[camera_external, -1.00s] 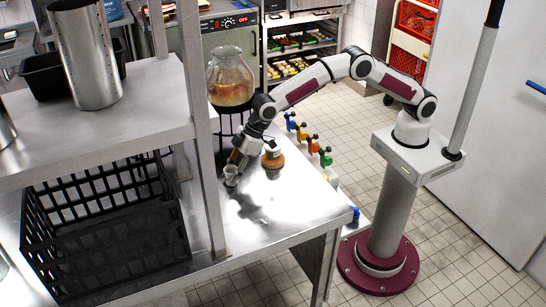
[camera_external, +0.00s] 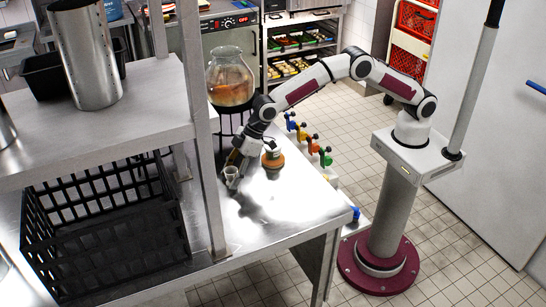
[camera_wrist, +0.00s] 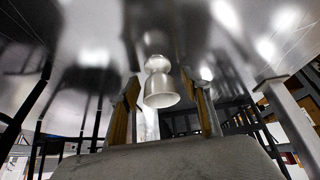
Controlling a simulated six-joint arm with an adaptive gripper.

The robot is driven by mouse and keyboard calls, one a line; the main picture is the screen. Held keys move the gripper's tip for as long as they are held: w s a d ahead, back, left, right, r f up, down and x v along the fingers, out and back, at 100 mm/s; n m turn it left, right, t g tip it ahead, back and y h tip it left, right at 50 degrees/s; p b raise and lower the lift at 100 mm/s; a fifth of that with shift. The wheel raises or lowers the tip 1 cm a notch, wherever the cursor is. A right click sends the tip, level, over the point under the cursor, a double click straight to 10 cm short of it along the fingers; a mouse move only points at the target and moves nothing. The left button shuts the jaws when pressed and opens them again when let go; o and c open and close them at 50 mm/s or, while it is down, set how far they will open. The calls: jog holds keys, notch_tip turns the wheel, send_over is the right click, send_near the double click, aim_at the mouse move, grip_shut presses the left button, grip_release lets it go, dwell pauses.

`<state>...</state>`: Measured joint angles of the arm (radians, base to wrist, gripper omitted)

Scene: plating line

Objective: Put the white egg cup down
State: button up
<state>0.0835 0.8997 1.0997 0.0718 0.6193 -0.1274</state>
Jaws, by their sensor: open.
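The white egg cup (camera_external: 231,173) stands upright on the metal table (camera_external: 290,215), near the shelf post. In the wrist view, the egg cup (camera_wrist: 160,90) is between my two fingers, with its foot toward the shiny tabletop and its bowl toward me. My gripper (camera_external: 236,161) is just behind the cup in the external view. In the wrist view, the open gripper (camera_wrist: 165,108) has a visible gap between each finger and the cup.
An orange-brown pot (camera_external: 273,159) stands close to the right of my gripper. A glass jar (camera_external: 230,82) is behind it. A shelf post (camera_external: 205,150) and black crate (camera_external: 100,225) are at the left. The front tabletop is clear.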

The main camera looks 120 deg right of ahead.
jog(key=v, duration=1.2)
dwell(0.3)
jog(key=shift+r, duration=0.1)
dwell(0.6)
jog(key=s+a+r, duration=0.2)
jog(key=s+r, duration=0.4)
jog(key=s, duration=0.6)
jog(key=s+a+r, duration=0.2)
jog(key=s+r, duration=0.5)
jog(key=s, duration=0.6)
jog(key=s+f, duration=0.3)
jog(key=s, duration=0.9)
jog(key=s+a+f, duration=0.1)
jog(key=s+f, duration=0.2)
jog(key=s, duration=1)
jog(key=shift+a, duration=0.25)
jog(key=shift+s, duration=0.1)
